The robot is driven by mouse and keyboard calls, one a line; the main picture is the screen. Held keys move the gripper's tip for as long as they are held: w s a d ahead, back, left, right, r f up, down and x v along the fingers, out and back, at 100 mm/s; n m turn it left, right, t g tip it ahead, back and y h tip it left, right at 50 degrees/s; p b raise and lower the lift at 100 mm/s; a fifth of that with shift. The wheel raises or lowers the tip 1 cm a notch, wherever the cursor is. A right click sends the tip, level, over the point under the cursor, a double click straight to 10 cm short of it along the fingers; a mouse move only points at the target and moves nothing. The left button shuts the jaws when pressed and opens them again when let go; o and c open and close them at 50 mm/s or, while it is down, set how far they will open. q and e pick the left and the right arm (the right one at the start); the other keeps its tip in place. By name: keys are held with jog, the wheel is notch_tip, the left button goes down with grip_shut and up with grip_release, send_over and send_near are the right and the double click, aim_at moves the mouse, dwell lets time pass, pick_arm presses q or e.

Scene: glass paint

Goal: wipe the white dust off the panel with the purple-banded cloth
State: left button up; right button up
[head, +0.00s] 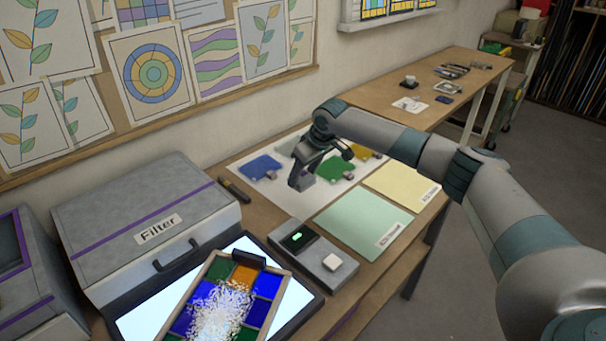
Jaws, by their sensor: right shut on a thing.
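The stained-glass panel (266,285) lies tilted in a wooden frame at the bottom of the head view, with blue, orange and green panes. White dust (217,311) covers much of its middle and lower part. My right gripper (302,182) reaches in from the right and points down over the white sheet, well beyond the panel. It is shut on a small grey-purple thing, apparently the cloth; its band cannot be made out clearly. My left gripper is out of view.
A lit light box (135,322) lies under the panel. A grey Filter box (150,222) stands behind it. A control box (315,258) is beside the panel. Blue (262,167), green (333,168) and yellow pieces lie on the white sheet (325,192).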

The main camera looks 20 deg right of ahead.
jog(key=shift+s+a+r, duration=0.15)
jog(key=shift+s+a, duration=0.1)
jog(key=shift+a, duration=0.2)
jog(key=s+a+r+m, duration=0.1)
jog(key=s+a+r, duration=0.1)
jog(key=s+a, duration=0.2)
jog(key=s+a+r+m+h, duration=0.1)
jog(key=s+a+r, duration=0.2)
jog(key=s, duration=0.7)
jog(key=s+a+r+m, duration=0.2)
jog(key=s+a+r, duration=0.1)
jog(key=s+a, duration=0.3)
jog(key=shift+s+h, duration=0.3)
jog(key=shift+s, duration=0.75)
